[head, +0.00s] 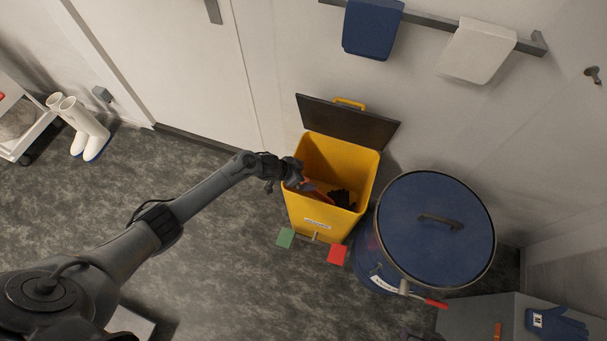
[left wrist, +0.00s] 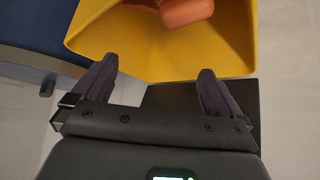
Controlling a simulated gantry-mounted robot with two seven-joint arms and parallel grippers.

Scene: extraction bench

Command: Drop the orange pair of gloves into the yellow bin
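The yellow bin (head: 308,222) stands on the floor with its dark lid (head: 350,122) swung open against the wall. It also fills the top of the left wrist view (left wrist: 150,45). The orange gloves (head: 322,197) show partly inside the bin, beside a dark item (head: 342,198). In the left wrist view, part of an orange shape (left wrist: 185,11) shows beyond the fingers, inside the bin. My left gripper (head: 297,178) is at the bin's left rim. Its fingers (left wrist: 157,70) are spread apart with nothing between them.
A blue drum (head: 435,225) with a closed lid stands close to the bin's right. A green pedal (head: 286,238) and a red pedal (head: 337,254) are at the bin's front. White boots (head: 85,130) stand far left. A blue glove (head: 558,325) lies on a grey surface at lower right.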

